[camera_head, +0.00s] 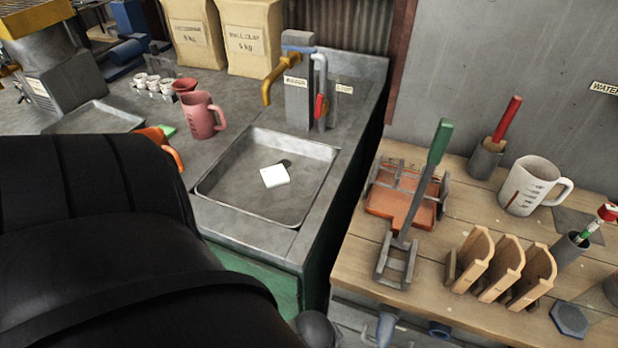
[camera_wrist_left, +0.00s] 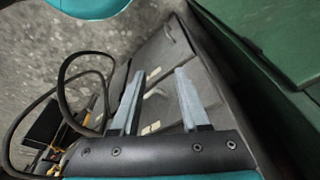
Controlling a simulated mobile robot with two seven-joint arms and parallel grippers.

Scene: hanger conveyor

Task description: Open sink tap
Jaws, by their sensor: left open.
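The sink tap has a brass-orange spout (camera_head: 273,80) that curves over the back of a grey metal sink (camera_head: 225,205). A grey post (camera_head: 297,100) stands beside it, with a blue-grey pipe and a red handle (camera_head: 320,106) on its right side. A white square piece (camera_head: 274,176) lies in the sink near the dark drain. My left gripper (camera_wrist_left: 160,74) is open and empty in the left wrist view, with a dark panelled surface behind it. Its fingers do not show in the head view, where a black arm fills the lower left. The right gripper is not in view.
A pink jug (camera_head: 202,116) stands left of the sink, near an orange object (camera_head: 153,134). Two paper sacks (camera_head: 251,38) stand behind. A wooden bench (camera_head: 350,262) to the right holds a green-handled tool (camera_head: 439,142), a white measuring jug (camera_head: 535,186) and a wooden rack (camera_head: 503,268).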

